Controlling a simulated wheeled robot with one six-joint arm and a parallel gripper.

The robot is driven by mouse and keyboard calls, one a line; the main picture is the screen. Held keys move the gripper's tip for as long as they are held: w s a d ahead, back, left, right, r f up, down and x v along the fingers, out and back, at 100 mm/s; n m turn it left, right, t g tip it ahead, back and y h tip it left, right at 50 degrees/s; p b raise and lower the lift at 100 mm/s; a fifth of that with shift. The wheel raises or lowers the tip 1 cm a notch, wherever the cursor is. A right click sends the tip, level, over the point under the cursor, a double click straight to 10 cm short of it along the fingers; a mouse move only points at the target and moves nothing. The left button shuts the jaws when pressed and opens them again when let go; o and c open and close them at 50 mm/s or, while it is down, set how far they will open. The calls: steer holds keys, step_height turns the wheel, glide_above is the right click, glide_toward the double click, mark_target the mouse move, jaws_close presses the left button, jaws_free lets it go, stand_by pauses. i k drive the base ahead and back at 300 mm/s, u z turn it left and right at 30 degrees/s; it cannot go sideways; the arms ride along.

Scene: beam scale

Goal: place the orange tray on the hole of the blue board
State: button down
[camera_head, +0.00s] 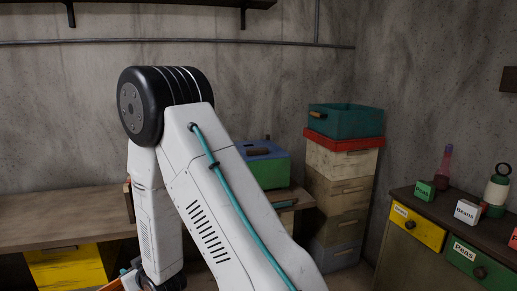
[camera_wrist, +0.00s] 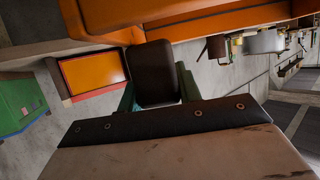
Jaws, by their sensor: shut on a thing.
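The orange tray (camera_wrist: 190,14) spans the top of the wrist view, with a dark brown block-like handle (camera_wrist: 155,70) below it. My gripper (camera_wrist: 157,88) is shut on this handle, with a green finger showing on each side of it. In the head view only a sliver of orange (camera_head: 128,281) shows at the bottom left, mostly behind my arm. The blue board (camera_head: 262,149) lies on a green box on the bench, right of my arm. A dark shape shows on the board, and I cannot make out its hole clearly.
A teal crate (camera_head: 346,120) tops a tall stack of boxes right of the board. A cabinet (camera_head: 400,236) with labelled drawers stands at the right, with small blocks and bottles on top. The wooden bench (camera_head: 60,212) is clear at the left.

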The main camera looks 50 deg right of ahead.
mark_target(249, 145)
steer(key=z, duration=1.7)
steer(key=i, duration=0.45)
